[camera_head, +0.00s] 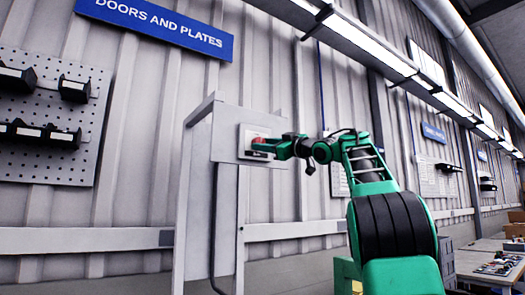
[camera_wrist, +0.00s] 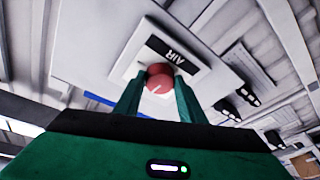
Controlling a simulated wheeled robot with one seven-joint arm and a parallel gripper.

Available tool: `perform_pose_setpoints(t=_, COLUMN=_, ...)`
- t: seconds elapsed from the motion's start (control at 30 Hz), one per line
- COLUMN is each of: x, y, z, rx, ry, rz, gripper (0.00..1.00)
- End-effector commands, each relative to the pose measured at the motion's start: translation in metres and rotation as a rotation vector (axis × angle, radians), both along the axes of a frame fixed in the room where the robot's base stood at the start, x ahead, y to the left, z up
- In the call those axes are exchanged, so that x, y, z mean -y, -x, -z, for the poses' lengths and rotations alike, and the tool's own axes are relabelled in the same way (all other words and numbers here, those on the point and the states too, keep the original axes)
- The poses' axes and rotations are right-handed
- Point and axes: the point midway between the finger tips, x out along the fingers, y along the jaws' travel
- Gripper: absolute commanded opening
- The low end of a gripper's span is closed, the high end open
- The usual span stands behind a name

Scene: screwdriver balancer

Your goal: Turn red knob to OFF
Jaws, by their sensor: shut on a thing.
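The red knob (camera_head: 259,144) sits on a pale square plate (camera_head: 245,151) on the grey panel of a stand, at the middle of the head view. No OFF lettering is readable, so the knob's setting cannot be told.
The grey panel (camera_head: 226,145) stands on a frame before a corrugated wall. A pegboard (camera_head: 40,150) with black bins hangs at the left. A workbench (camera_head: 480,262) with small items is at the lower right. A cable runs down below the panel.

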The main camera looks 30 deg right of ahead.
Motion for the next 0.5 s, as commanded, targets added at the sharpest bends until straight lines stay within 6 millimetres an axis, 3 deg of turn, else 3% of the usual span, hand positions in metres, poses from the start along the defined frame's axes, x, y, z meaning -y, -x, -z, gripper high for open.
perform_pose_setpoints(t=0.5, x=-0.0003, y=-0.0018, z=0.0015, rx=-0.001, ry=0.103, rz=-0.004, gripper=0.14)
